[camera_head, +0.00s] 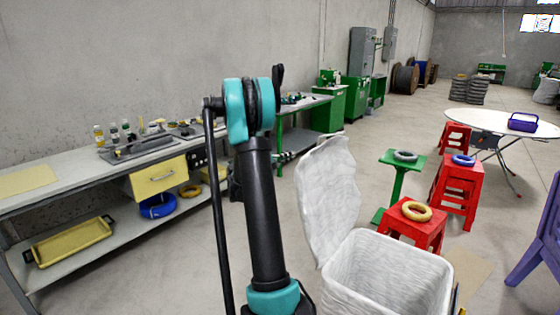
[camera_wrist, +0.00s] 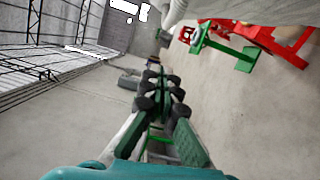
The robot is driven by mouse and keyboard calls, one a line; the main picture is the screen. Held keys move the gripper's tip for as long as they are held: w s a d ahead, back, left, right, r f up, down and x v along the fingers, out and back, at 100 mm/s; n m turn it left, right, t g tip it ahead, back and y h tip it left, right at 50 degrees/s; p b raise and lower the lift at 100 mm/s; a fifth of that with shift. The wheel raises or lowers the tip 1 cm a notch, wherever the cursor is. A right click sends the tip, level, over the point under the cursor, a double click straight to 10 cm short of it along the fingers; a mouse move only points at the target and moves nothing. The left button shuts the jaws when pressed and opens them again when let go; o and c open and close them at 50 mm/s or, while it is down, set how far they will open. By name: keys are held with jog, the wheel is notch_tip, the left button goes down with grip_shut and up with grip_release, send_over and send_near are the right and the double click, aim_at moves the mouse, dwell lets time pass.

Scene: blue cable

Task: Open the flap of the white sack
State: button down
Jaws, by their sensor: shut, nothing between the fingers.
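The white sack (camera_head: 388,265) stands open at the bottom right of the head view, its square mouth showing a bare, pale inside. Its flap (camera_head: 327,195) stands up, tilted back to the left of the mouth, with its rounded end at the top. In the wrist view my gripper (camera_wrist: 154,72) points away from the camera, its dark green fingers shut with nothing between them. A white surface at the top edge of the wrist view, possibly the flap, is close beside the fingertips; I cannot tell if they touch. My gripper's fingers do not show in the head view.
Red stools (camera_head: 414,228) with cable rings and a green stand (camera_head: 398,180) are behind the sack. A purple chair (camera_head: 540,235) is at the right edge. A workbench (camera_head: 95,185) with a yellow drawer lines the left wall. The floor between is mostly clear.

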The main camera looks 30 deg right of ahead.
aim_at(317, 164)
jog(key=s, duration=0.1)
jog(key=s+d, duration=0.2)
jog(key=shift+s+d+r, duration=0.1)
jog(key=shift+s+r, duration=0.15)
jog(key=shift+s, duration=0.05)
jog(key=s+d+r+m, duration=0.1)
jog(key=s, duration=0.2)
jog(key=s+d+r, duration=0.1)
jog(key=s, duration=0.2)
jog(key=s+d+r+m, duration=0.1)
jog(key=s+r, duration=0.1)
jog(key=s, duration=0.1)
jog(key=shift+d+m+y, duration=0.3)
jog(key=shift+d+y, duration=0.05)
jog(key=shift+y, duration=0.05)
jog(key=shift+w, duration=0.1)
jog(key=shift+w+a, duration=0.1)
jog(key=shift+w, duration=0.15)
jog(key=w+a, duration=0.1)
jog(key=a, duration=1)
jog(key=shift+w+a+r, duration=0.15)
jog(key=shift+w+r, duration=0.1)
jog(key=shift+w, duration=0.05)
